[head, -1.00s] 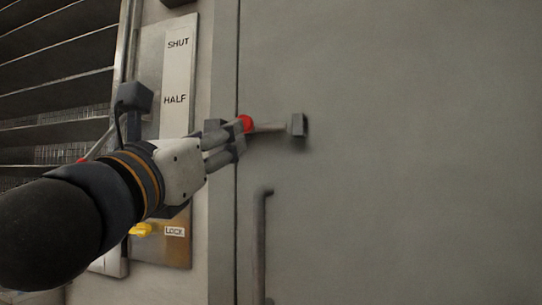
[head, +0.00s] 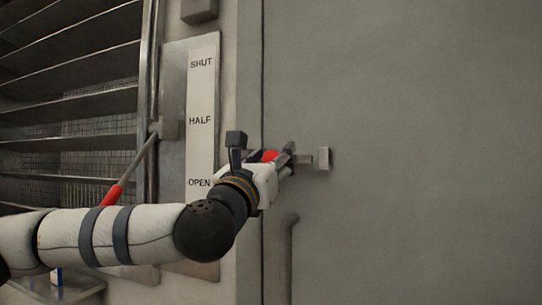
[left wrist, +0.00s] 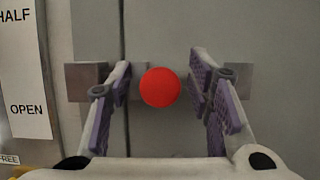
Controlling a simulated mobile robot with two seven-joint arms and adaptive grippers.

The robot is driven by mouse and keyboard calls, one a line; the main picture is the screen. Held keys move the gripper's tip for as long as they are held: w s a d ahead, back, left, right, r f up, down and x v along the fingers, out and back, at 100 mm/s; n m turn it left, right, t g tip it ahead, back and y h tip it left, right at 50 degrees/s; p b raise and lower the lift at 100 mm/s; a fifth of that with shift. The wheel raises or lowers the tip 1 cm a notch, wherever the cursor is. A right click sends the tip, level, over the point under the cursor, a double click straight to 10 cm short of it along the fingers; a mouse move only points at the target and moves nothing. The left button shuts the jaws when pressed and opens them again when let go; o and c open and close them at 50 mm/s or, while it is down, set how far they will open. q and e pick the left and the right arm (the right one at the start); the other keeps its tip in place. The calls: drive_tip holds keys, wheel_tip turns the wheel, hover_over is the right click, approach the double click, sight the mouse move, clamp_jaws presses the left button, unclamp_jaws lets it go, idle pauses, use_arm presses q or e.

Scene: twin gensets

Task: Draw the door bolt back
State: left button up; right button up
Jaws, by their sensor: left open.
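The door bolt's red knob (head: 269,156) shows just past my left gripper (head: 288,158) in the head view. The bolt's grey bar (head: 308,159) runs right to a square block (head: 323,160) on the grey door (head: 430,150). In the left wrist view the round red knob (left wrist: 160,87) sits between the two open, purple-padded fingers of my left gripper (left wrist: 162,92), with a gap on each side. A block shows behind each finger, at left (left wrist: 80,80) and at right (left wrist: 238,77). My right gripper is not in view.
A vertical door handle (head: 291,255) stands below the bolt. Left of the door is a plate (head: 201,100) marked SHUT, HALF and OPEN, a lever with a red grip (head: 113,193), and louvre slats (head: 70,105). The door face to the right is clear.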

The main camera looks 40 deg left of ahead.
use_arm(q)
clamp_jaws()
drive_tip(key=d, duration=0.2)
drive_tip(key=w+d, duration=0.1)
drive_tip(key=d, duration=0.2)
drive_tip(key=shift+w+d+b, duration=0.15)
drive_tip(key=shift+d+b, duration=0.15)
drive_tip(key=shift+b, duration=0.1)
drive_tip(key=shift+c, duration=0.2)
unclamp_jaws()
drive_tip(key=shift+d, duration=0.1)
drive_tip(key=shift+o, duration=0.2)
drive_tip(key=shift+d, duration=0.1)
approach(303, 156)
drive_tip(key=shift+s+d+r, duration=0.45)
drive_tip(key=shift+s+d, duration=0.35)
drive_tip(key=shift+d, duration=0.05)
